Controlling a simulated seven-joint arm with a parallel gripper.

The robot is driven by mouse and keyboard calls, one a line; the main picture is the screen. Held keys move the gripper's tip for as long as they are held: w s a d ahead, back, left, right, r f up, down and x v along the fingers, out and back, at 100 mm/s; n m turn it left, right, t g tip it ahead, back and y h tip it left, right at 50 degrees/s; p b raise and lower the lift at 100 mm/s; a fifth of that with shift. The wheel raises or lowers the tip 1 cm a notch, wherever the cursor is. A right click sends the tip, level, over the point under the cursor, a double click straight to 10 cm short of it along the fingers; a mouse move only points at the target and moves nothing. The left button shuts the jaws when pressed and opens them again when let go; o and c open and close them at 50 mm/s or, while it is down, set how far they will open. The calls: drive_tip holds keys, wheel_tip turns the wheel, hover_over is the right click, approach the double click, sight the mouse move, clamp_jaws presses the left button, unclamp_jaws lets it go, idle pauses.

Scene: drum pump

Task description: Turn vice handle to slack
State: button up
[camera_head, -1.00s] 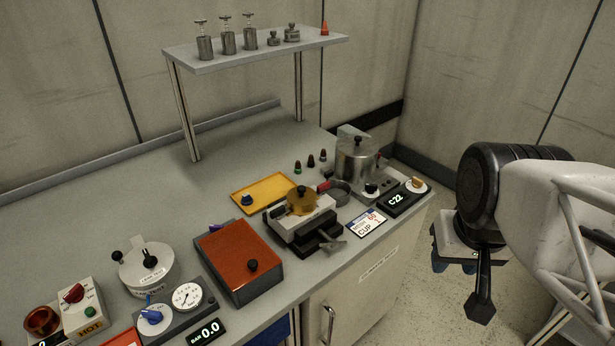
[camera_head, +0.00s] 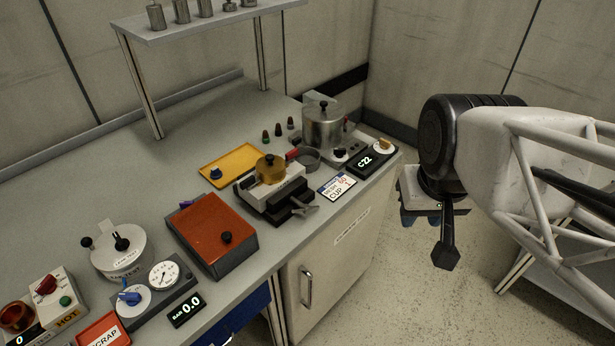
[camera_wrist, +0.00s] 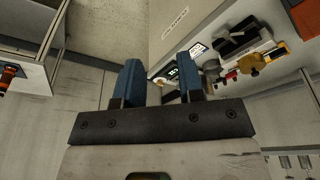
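The vice (camera_head: 283,190) is a grey and black block on the bench, holding a round brass-coloured part (camera_head: 270,168) on top. The vice also shows upside down at the upper right of the wrist view (camera_wrist: 240,38). My gripper (camera_head: 420,219) hangs off the bench to the right, over the floor, well apart from the vice. In the wrist view its blue fingers (camera_wrist: 158,68) stand apart with nothing between them.
Beside the vice are a yellow tray (camera_head: 208,180), a red-topped box (camera_head: 205,228), a CUP card (camera_head: 337,186), a metal pot (camera_head: 322,128) and a C22 display (camera_head: 373,163). A shelf (camera_head: 220,20) stands behind. The floor (camera_head: 385,265) right of the cabinet is clear.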

drive_tip(key=m+g+y, duration=0.1)
drive_tip(key=m, duration=0.9)
hover_over(315, 207)
wheel_tip(315, 207, down, 17)
drive_tip(key=shift+s+d+f, duration=0.2)
drive_tip(key=shift+s+d, duration=0.2)
drive_tip(key=shift+s, duration=0.05)
drive_tip(key=shift+f, duration=0.15)
drive_tip(key=shift+w+a+f, duration=0.15)
drive_tip(key=shift+f, duration=1.1)
drive_tip(key=shift+w+a+f, duration=0.1)
drive_tip(key=shift+w+f, duration=0.1)
drive_tip(key=shift+f, duration=1)
drive_tip(key=shift+w+a+f, duration=0.15)
drive_tip(key=shift+f, duration=1.1)
clamp_jaws()
